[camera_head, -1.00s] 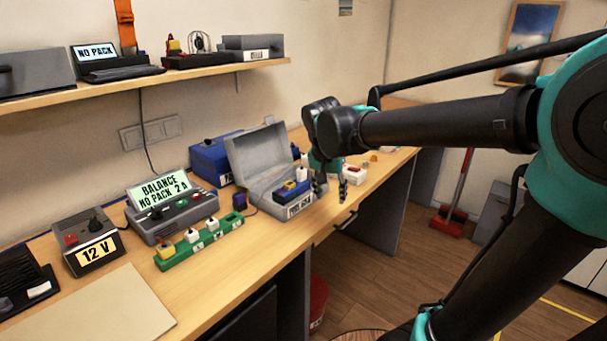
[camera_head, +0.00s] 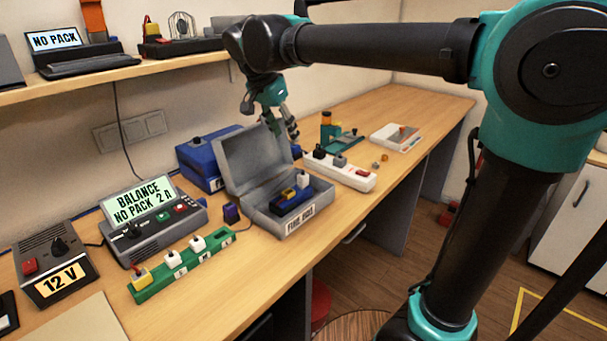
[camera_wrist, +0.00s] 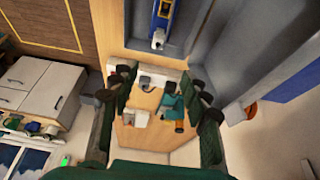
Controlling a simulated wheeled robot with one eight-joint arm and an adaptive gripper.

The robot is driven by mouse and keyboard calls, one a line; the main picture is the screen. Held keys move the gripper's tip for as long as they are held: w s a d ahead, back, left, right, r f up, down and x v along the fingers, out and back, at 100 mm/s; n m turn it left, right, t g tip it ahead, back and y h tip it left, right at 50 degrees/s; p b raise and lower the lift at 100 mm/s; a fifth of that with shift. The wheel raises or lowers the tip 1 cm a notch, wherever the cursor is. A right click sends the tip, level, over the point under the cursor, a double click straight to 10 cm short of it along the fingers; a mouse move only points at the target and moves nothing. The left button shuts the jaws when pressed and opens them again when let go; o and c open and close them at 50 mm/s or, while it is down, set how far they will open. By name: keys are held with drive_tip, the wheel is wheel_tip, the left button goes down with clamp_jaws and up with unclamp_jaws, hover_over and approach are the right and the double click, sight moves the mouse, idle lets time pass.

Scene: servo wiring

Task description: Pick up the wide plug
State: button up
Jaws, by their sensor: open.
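My gripper (camera_head: 283,130) is open and empty, raised in the air above the open grey case's lid side. In the wrist view my open fingers (camera_wrist: 162,88) frame part of the bench. A white power strip (camera_head: 347,171) carries dark and grey plugs, including a grey plug (camera_head: 340,161); the strip also shows between my fingers in the wrist view (camera_wrist: 170,75). A green strip (camera_head: 190,269) holds a yellow plug (camera_head: 141,277) and white plugs (camera_head: 198,243). I cannot tell for certain which is the wide plug.
The grey case (camera_head: 322,222) holds a blue pack with a white plug, its lid (camera_head: 251,160) standing up. A teal stand (camera_head: 340,139) and a white tray (camera_head: 396,137) lie beyond the strip. A balance charger (camera_head: 155,240) and 12 V supply (camera_head: 55,265) stand left. The bench's far right is clear.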

hover_over(302, 175)
drive_tip(key=s+a, duration=0.2)
wheel_tip(302, 175, down, 10)
drive_tip(key=shift+d+x, duration=0.2)
drive_tip(key=shift+x, duration=2.95)
drive_tip(key=shift+r, duration=0.1)
drive_tip(key=shift+c, duration=0.5)
drive_tip(key=c, duration=1)
